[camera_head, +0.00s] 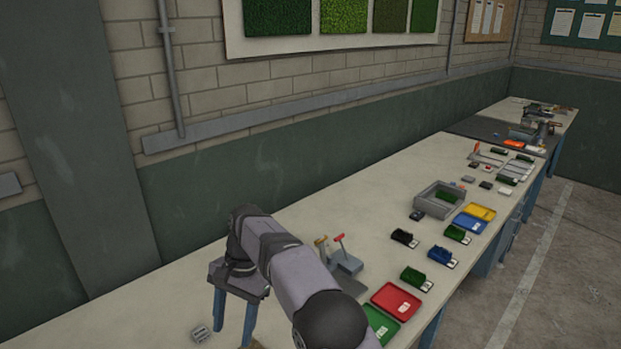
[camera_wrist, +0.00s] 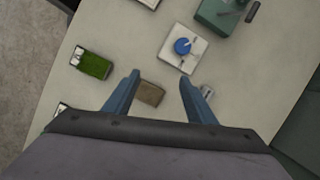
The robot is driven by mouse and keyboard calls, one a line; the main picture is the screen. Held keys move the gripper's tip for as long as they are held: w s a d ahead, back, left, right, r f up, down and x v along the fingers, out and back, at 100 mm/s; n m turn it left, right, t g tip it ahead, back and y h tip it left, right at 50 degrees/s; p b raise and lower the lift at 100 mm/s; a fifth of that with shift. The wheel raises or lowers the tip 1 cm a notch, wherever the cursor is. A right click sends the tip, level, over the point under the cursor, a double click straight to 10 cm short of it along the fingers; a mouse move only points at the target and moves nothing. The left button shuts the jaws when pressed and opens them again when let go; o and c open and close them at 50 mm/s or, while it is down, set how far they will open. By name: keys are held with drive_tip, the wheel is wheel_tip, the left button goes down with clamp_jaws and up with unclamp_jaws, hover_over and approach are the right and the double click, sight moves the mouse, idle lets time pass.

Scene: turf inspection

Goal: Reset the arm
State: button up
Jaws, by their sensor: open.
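My gripper (camera_head: 231,337) hangs over the near part of the long bench in the head view, with its blue fingers pointing down and apart. In the wrist view, my gripper (camera_wrist: 159,77) is open, with nothing held between the fingertips. A small brown block (camera_wrist: 150,94) shows between the fingers, seemingly on the bench below. I cannot tell the height of the fingertips above it.
The bench (camera_head: 330,215) holds a grey bin (camera_head: 432,208), a red tray (camera_head: 396,301), a green tray (camera_head: 381,322) and several turf samples along its right side. A white plate with a blue disc (camera_wrist: 183,46) lies near the fingers. The bench's wall side is mostly clear.

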drive_tip(key=s+d+n+t, duration=0.2)
drive_tip(key=s+d, duration=0.1)
drive_tip(key=d, duration=1.5)
drive_tip(key=s+d+f+n+h, duration=0.1)
drive_tip(key=s+d+f, duration=0.1)
drive_tip(key=s+d, duration=0.5)
drive_tip(key=s+d+f+n+h, duration=0.1)
drive_tip(key=s+d+f, duration=0.1)
drive_tip(key=s+d, duration=0.5)
drive_tip(key=s, duration=0.3)
drive_tip(key=shift+s+d+f+n+t, duration=0.25)
drive_tip(key=shift+f+n+t, duration=0.15)
